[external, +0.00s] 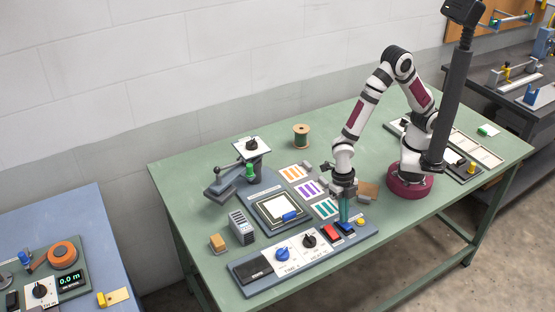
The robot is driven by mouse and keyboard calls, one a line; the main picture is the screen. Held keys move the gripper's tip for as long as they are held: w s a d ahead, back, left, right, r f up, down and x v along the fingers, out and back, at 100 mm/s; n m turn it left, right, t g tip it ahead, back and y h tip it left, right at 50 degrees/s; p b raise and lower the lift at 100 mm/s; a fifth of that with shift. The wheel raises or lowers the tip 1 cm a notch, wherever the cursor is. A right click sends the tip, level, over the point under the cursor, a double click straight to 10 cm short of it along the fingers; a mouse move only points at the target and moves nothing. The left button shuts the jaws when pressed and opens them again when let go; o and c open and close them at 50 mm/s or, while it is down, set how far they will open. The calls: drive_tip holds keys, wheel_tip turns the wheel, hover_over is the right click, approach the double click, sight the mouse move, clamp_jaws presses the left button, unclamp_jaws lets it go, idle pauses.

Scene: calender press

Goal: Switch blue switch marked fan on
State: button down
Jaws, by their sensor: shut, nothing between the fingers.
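The control panel (265,288) lies along the front edge of the green table. A small blue switch (347,228) sits near its right end, between a red switch (330,232) and a yellow button (361,221). The label and the blue switch's on or off position are too small to read. My gripper (344,220) points down with its fingers shut and empty. Its tips are directly above or at the back of the blue switch; I cannot tell whether they touch it. The fingers partly cover the area behind the switch.
A blue knob (282,254) and a black knob (310,241) are left of the switches on the panel. A press plate (262,205), colored striped cards (309,188) and a grey vented box (241,227) stand behind. A brown block (368,191) lies right of my gripper.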

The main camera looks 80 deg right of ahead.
drive_tip(key=shift+r, duration=0.1)
drive_tip(key=r, duration=0.3)
drive_tip(key=w+d+r, duration=0.1)
drive_tip(key=shift+r, duration=0.25)
drive_tip(key=w+d+r, duration=0.3)
drive_tip(key=r, duration=0.4)
drive_tip(key=shift+w+d+r, duration=0.2)
drive_tip(key=shift+w+d, duration=0.15)
drive_tip(key=s+d+r+m, duration=0.2)
drive_tip(key=s+d+m, duration=0.2)
drive_tip(key=m, duration=0.7)
drive_tip(key=s+d+r+m+t, duration=0.1)
drive_tip(key=s+d+r+m, duration=0.1)
drive_tip(key=s+d+m, duration=0.3)
drive_tip(key=s+d+r+m, duration=0.1)
drive_tip(key=s+d+m, duration=0.3)
drive_tip(key=d+m, duration=0.6)
drive_tip(key=m, duration=0.6)
drive_tip(key=shift+s+d+r+m, duration=0.2)
drive_tip(key=shift+r+m, duration=0.1)
drive_tip(key=shift+r, duration=0.1)
drive_tip(key=shift+a, duration=0.1)
